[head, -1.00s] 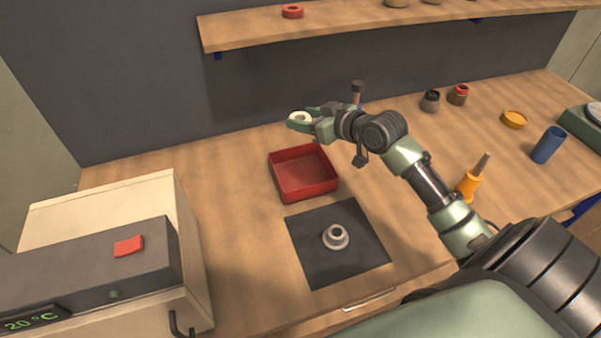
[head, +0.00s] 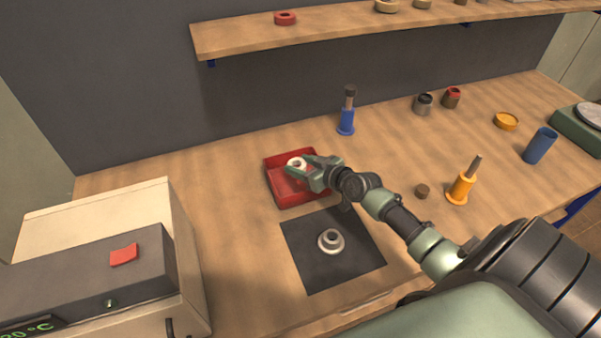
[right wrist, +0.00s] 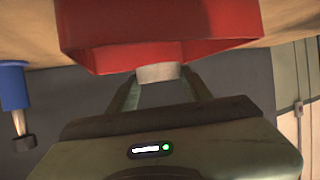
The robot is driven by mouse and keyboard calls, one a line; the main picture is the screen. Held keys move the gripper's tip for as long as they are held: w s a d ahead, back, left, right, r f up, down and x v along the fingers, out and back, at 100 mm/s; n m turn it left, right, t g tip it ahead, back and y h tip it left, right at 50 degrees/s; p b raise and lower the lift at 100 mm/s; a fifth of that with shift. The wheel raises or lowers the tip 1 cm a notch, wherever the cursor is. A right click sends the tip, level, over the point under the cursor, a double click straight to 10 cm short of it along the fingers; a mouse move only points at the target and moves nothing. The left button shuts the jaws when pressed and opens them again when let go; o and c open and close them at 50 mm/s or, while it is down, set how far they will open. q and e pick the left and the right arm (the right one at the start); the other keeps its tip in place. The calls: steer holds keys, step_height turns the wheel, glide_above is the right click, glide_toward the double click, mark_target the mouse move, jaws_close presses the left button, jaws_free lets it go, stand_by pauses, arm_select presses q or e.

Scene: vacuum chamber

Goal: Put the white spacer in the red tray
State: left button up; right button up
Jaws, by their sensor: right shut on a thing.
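The white spacer (head: 297,164) is a small pale ring. My right gripper (head: 302,168) is shut on it and holds it over the red tray (head: 284,190), in the tray's back half. How far it is above the tray floor I cannot tell. In the right wrist view the spacer (right wrist: 158,73) sits between my fingertips (right wrist: 158,80), with the red tray (right wrist: 160,30) right beyond it. My left gripper does not show.
A dark mat (head: 310,270) with a pale flanged part (head: 330,242) lies in front of the tray. A beige machine (head: 110,230) fills the left.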

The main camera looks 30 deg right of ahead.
steer(key=shift+f+b, duration=0.35)
steer(key=shift+f, duration=1.2)
steer(key=shift+f+b, duration=0.6)
steer(key=shift+b, duration=0.1)
steer(key=o, duration=1.3)
steer(key=shift+s+f, duration=0.1)
